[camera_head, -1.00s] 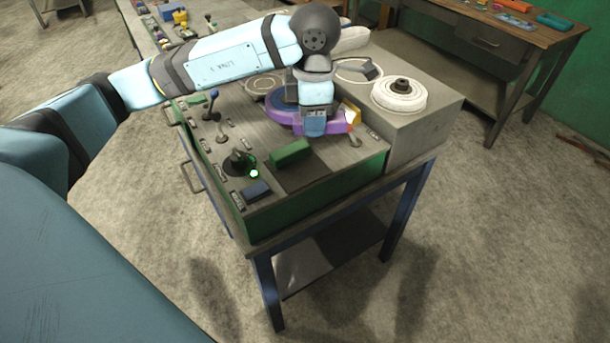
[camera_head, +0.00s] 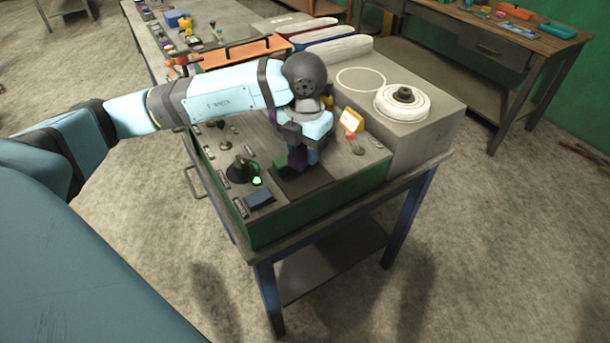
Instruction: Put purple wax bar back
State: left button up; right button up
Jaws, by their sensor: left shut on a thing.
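My left gripper (camera_head: 297,150) points down over the dark mat (camera_head: 302,184) on the grey-topped bench unit (camera_head: 345,170). My right gripper is out of view.
A yellow piece (camera_head: 352,120) stands to the right. A white round wheel (camera_head: 400,100) sits on the raised right part. An orange tray (camera_head: 240,50) lies behind the arm.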

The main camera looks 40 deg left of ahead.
aim_at(305, 187)
pick_arm(q)
notch_tip(305, 187, down, 8)
jog(key=shift+f+p, duration=0.25)
jog(key=shift+p, duration=0.1)
jog(key=shift+f, duration=0.25)
jog(key=o, duration=0.9)
jog(key=shift+o, duration=0.2)
